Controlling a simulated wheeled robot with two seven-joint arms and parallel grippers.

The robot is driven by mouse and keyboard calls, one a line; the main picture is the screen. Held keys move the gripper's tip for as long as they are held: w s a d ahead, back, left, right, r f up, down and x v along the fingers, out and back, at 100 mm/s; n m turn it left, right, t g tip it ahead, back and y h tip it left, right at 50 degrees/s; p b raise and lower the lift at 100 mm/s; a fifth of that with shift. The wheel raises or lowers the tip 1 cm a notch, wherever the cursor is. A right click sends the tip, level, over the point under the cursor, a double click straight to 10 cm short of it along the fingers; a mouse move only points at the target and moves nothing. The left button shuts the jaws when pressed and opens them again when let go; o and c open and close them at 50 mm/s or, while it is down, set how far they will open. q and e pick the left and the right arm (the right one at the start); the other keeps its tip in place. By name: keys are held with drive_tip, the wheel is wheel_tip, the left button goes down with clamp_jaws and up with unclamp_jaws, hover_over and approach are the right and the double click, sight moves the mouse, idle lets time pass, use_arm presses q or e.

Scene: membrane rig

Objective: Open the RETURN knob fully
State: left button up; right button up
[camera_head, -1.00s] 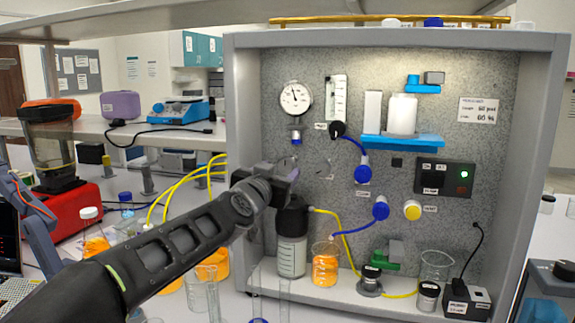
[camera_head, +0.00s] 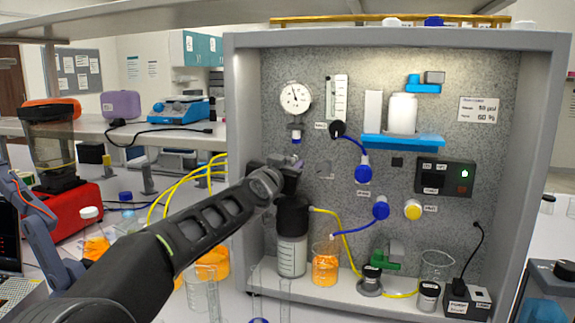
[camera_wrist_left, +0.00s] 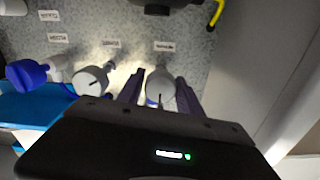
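My left gripper (camera_head: 287,168) is at the left part of the speckled panel, below the pressure gauge (camera_head: 295,97). In the left wrist view, its two dark purple fingers (camera_wrist_left: 160,85) stand on either side of a pale round knob (camera_wrist_left: 161,91) with a dark pointer line. The fingers look spread, with the knob between them; firm contact does not show. A label (camera_wrist_left: 164,46) sits above this knob, too small to read, so I cannot confirm that it says RETURN. A second pale knob (camera_wrist_left: 90,81) is to its left. The gripper hides the knob in the head view.
A black-capped bottle (camera_head: 292,250) and an orange beaker (camera_head: 326,262) stand just below the gripper. The cabinet's left wall (camera_head: 243,120) is close.

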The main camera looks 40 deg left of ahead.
use_arm(q)
clamp_jaws()
